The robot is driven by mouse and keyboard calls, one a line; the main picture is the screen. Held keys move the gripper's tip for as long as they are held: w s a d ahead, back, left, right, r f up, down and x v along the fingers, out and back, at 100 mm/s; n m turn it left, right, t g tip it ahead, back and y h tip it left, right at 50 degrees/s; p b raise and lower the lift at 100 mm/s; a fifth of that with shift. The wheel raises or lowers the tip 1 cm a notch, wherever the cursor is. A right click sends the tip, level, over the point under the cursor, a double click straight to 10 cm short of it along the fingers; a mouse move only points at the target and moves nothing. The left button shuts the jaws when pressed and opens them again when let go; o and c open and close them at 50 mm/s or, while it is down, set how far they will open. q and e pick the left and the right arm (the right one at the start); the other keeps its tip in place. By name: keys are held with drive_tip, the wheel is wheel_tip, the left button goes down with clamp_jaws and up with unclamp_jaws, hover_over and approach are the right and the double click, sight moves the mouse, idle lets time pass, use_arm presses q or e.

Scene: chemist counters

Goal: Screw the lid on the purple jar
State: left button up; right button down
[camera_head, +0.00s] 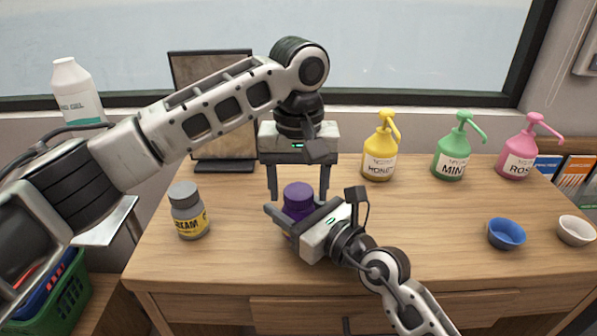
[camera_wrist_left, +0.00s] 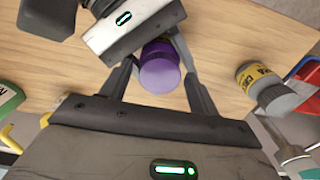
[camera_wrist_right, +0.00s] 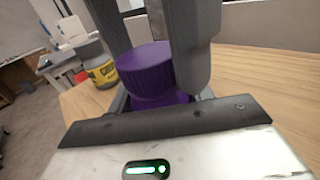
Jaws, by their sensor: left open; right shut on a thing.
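The purple jar stands upright on the counter, with its purple lid (camera_head: 298,192) on top. The lid shows in the left wrist view (camera_wrist_left: 160,68) and right wrist view (camera_wrist_right: 146,68). I cannot tell how tightly it sits. My right gripper (camera_head: 298,212) is shut on the jar body (camera_wrist_right: 158,100) from the front, below the lid, and hides much of the body. My left gripper (camera_head: 298,198) points down from above, open, with its fingers on either side of the lid; a gap shows in the left wrist view.
A grey jar with a yellow label (camera_head: 188,212) stands at the left. Yellow (camera_head: 381,150), green (camera_head: 453,152) and pink (camera_head: 518,155) pump bottles stand at the back right. Blue (camera_head: 506,235) and white (camera_head: 575,232) bowls are at the right. A dark monitor (camera_head: 205,100) stands behind.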

use_arm(q)
drive_tip(key=c, duration=1)
drive_tip(key=m, duration=0.3)
drive_tip(key=o, duration=1.1)
drive_tip(key=shift+c, duration=0.2)
drive_tip(key=shift+r, duration=2.25)
